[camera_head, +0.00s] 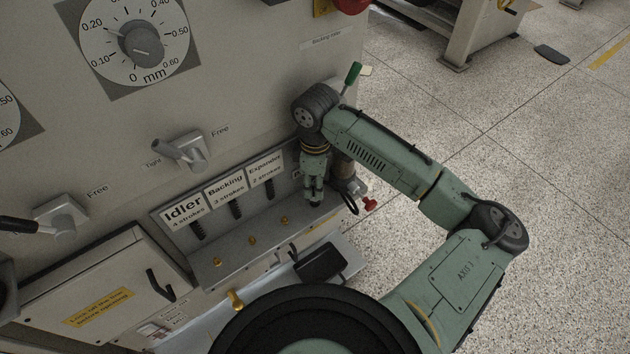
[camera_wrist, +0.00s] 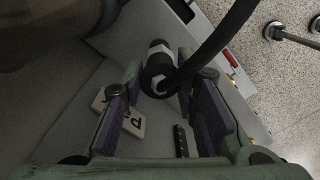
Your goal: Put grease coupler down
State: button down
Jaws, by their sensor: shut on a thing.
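The grease coupler (camera_wrist: 157,56) is a short dark cylinder with a pale band, with a black hose (camera_wrist: 222,32) curving away from it to the upper right of the wrist view. My gripper (camera_wrist: 160,74) is shut on the coupler, which sits between the fingertips. In the head view my gripper (camera_head: 314,189) points down above the right end of the grey ledge (camera_head: 240,257). The coupler is small and dark at the fingertips there. I cannot tell whether it touches the ledge.
Signs for Idler (camera_head: 183,211), Backing (camera_head: 225,186) and Expander (camera_head: 265,167) stand behind the ledge. Brass fittings (camera_head: 252,240) stick up from it. A red knob (camera_head: 370,204) is right of my gripper. A cabinet (camera_head: 95,290) stands left; open speckled floor (camera_head: 560,150) lies right.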

jog(key=c, duration=1.2)
grip_release()
jog(key=shift+f, duration=0.1)
jog(key=shift+c, duration=0.2)
notch_tip(320, 180, up, 13)
